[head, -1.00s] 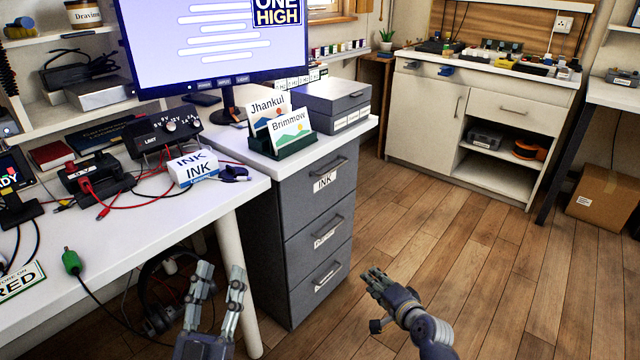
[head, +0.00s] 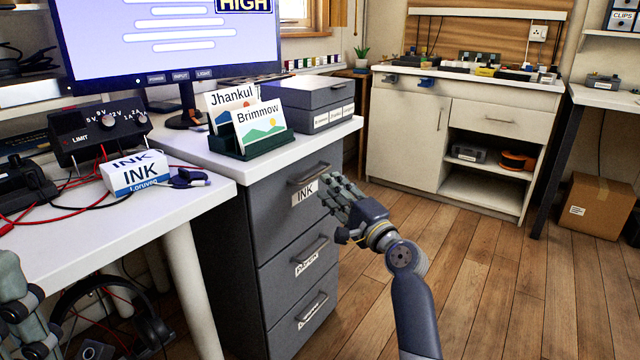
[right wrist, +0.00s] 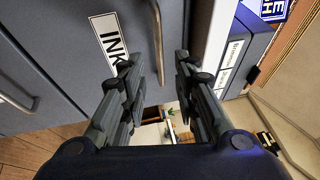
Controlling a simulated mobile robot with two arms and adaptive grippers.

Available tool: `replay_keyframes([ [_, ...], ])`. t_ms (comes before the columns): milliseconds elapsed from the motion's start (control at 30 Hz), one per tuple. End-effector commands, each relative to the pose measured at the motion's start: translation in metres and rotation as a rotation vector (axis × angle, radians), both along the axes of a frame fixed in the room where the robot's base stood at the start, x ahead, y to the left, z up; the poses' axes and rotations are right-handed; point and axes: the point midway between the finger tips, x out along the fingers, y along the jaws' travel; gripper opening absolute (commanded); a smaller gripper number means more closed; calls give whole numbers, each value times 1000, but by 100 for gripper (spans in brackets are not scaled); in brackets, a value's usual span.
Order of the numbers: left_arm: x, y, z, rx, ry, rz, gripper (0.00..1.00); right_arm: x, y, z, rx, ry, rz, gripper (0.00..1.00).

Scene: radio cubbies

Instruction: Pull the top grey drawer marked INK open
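The top grey drawer (head: 283,210) marked INK is the upper front of the grey drawer unit and looks shut, flush with the drawers below. Its bar handle (head: 310,173) sits above the white INK label (head: 305,192). My right gripper (head: 332,188) is at the drawer front, just right of the label. In the right wrist view the fingers are apart, and the handle (right wrist: 158,45) shows in the gap between the fingertips (right wrist: 158,68). I see no grip on it. My left gripper (head: 20,300) is partly cut off at the left edge, far from the drawer.
A card holder (head: 252,144) and a grey box (head: 312,100) stand on the unit's top. The white desk (head: 150,215), with an INK carton (head: 136,175), is to the left. The wooden floor (head: 470,260) right of the unit is clear.

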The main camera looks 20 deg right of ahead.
Motion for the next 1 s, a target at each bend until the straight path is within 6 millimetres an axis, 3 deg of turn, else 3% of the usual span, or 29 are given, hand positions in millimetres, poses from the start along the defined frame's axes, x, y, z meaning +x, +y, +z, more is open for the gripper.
replay_keyframes([
  [100, -2, -1, 1, 2, -28, 1, 40, 21, 5, 1, 1, -3, 0, 28],
  [300, -4, -2, 6, 4, -58, 3, 40, 44, 12, 6, 0, -1, -1, 28],
  [733, -5, -2, 11, 6, -68, 4, 40, 53, 14, 9, -1, 0, 0, 28],
  [767, -5, -2, 11, 6, -68, 4, 40, 53, 14, 9, -1, 0, 0, 26],
  [867, -5, -2, 11, 6, -68, 4, 40, 53, 14, 9, -1, 0, -1, 3],
  [1000, -5, -2, 11, 6, -68, 4, 40, 53, 14, 9, -1, 1, -1, 0],
])
